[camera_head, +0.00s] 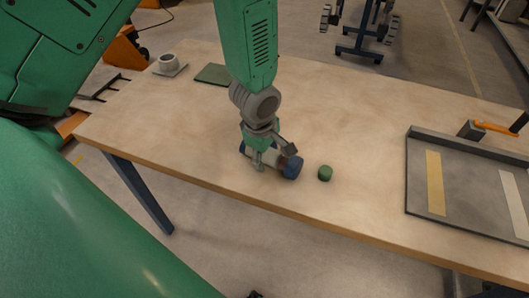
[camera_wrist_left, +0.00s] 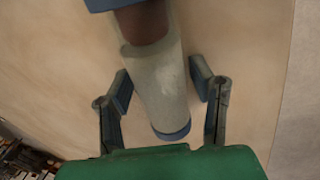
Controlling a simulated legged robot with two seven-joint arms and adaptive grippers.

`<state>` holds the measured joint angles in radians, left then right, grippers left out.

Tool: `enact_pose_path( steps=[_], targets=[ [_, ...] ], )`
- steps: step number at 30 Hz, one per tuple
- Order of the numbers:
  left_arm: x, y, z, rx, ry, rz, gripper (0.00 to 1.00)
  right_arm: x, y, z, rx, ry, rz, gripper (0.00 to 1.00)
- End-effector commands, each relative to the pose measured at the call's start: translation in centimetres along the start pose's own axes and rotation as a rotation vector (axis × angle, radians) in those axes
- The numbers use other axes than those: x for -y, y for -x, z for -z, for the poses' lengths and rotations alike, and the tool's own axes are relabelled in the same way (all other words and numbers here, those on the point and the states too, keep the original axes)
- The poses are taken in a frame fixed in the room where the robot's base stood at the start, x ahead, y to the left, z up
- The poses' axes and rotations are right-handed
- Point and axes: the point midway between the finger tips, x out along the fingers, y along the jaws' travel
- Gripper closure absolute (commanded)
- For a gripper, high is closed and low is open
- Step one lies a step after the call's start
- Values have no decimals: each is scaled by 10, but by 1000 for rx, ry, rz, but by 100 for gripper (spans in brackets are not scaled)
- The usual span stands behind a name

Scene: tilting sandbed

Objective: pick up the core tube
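The core tube (camera_head: 291,167) lies on its side on the wooden table near the front edge. It has blue ends, a pale clear-looking wall and dark brown material inside near one end. My left gripper (camera_head: 275,157) is low over the tube, with its fingers straddling it. In the left wrist view, the tube (camera_wrist_left: 162,88) runs between the two fingers of the gripper (camera_wrist_left: 161,85). The fingers are open, with a visible gap on each side. The gripper hides the middle of the tube in the head view. My right gripper is not in view.
A green mat (camera_head: 212,75) and grey ring-shaped holder (camera_head: 168,63) are at the back left.

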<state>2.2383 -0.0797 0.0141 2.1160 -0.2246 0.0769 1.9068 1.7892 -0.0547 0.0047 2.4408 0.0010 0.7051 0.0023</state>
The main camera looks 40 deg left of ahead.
Motion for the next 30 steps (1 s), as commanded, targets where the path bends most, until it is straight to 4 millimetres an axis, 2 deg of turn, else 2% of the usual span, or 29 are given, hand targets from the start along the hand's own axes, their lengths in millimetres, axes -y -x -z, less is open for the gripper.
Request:
enact_pose_path(
  steps=[1, 3, 4, 14, 17, 24, 30],
  targets=[
    [0, 0, 0, 0, 0, 0, 73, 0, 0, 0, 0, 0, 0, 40],
    [0, 0, 0, 0, 0, 0, 98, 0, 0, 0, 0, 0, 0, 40],
    [0, 0, 0, 0, 0, 0, 100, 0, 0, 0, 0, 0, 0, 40],
    [-2, 6, 0, 1, 1, -2, 100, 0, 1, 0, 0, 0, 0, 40],
    [-5, 20, 0, 1, 2, -4, 100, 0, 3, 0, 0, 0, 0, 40],
    [-15, 69, 0, 1, 2, -5, 100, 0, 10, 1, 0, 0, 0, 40],
    [-18, 93, 0, 5, -22, -2, 100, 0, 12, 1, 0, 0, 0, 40]
  ],
)
